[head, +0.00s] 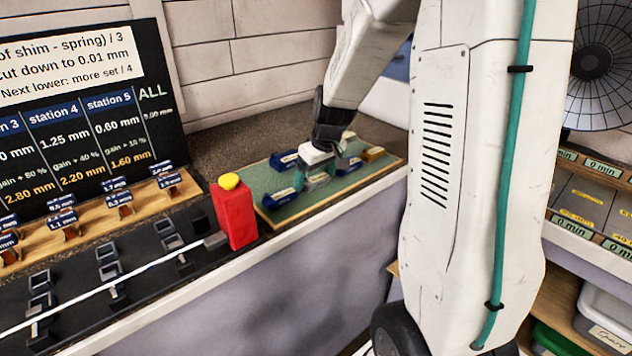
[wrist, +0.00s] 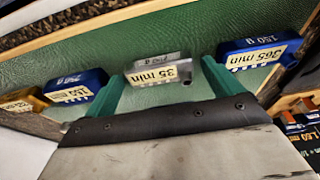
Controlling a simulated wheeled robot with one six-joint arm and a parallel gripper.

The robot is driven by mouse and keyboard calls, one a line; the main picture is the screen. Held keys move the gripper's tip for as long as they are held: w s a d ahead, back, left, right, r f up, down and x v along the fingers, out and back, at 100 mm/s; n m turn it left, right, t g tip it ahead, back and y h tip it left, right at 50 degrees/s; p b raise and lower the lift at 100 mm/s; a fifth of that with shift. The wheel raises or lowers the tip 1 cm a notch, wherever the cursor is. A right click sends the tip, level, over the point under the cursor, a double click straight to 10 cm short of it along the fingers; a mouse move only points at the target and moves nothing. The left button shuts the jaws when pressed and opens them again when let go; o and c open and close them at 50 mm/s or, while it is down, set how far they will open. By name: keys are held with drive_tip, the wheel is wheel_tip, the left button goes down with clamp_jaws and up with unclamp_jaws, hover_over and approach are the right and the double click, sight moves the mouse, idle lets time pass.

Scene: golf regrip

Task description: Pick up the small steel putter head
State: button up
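The small steel putter head (wrist: 160,78) is a grey block with a cream "35 min" label. It lies on the green mat (wrist: 150,35). In the wrist view my gripper (wrist: 164,74) is open, with its two green fingers on either side of the steel head. The left fingertip is close to the head's left end; a small gap shows on the right. I cannot tell whether either finger touches it. In the head view my gripper (head: 317,174) points down at the mat, and its fingers partly hide the steel head.
A blue head (wrist: 80,90) lies left of my gripper and another blue head (wrist: 262,55) lies right. A yellow head (wrist: 22,103) is at far left. In the head view a red block with a yellow top (head: 234,215) stands beside the mat (head: 330,195).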

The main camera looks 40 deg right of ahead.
drive_tip(key=c, duration=0.9)
drive_tip(key=shift+r, duration=0.15)
